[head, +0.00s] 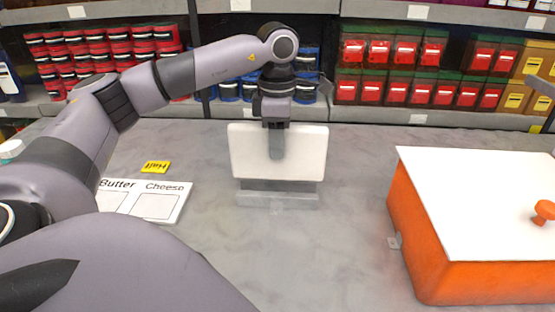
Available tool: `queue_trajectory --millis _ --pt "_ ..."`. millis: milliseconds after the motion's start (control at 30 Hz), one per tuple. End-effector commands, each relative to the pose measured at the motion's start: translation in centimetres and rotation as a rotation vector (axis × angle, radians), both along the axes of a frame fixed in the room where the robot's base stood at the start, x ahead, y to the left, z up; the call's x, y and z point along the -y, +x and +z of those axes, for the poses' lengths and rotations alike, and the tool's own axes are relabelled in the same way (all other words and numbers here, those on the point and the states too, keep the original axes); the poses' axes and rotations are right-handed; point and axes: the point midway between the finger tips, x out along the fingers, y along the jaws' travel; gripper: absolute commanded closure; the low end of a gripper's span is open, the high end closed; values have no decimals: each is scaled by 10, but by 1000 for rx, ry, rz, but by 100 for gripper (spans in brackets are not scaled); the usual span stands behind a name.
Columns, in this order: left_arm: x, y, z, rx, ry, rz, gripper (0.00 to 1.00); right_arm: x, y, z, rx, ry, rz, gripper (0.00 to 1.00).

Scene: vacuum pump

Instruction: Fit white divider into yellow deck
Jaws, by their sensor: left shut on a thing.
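The white divider (305,152) is a flat, upright white panel near the middle of the head view. My left gripper (276,150) reaches down from above and is shut on the panel's upper middle, with a grey finger against its near face. The panel's lower edge is at a low grey stand (278,195) on the counter; I cannot tell whether it is seated in it or just above it. No yellow deck is recognisable in this view. My right gripper is not in view.
An orange box with a white lid (480,200) stands at the right. A white Butter and Cheese card (170,203) and a yellow tag (155,167) lie at the left. Stocked shelves (440,122) line the back. The grey counter (330,250) is clear in front.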

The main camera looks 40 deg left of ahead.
Motion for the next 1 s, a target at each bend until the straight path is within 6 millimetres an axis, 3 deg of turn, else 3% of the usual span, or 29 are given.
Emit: queue_trajectory --millis 300,400,700,1000 --pt "1 1 93 8 -3 -2 100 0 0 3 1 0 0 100" --pt "0 0 112 4 1 0 100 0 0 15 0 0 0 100" --pt "1 0 138 1 0 -2 100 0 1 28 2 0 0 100" --pt "0 0 141 1 0 -2 100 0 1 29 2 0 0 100"
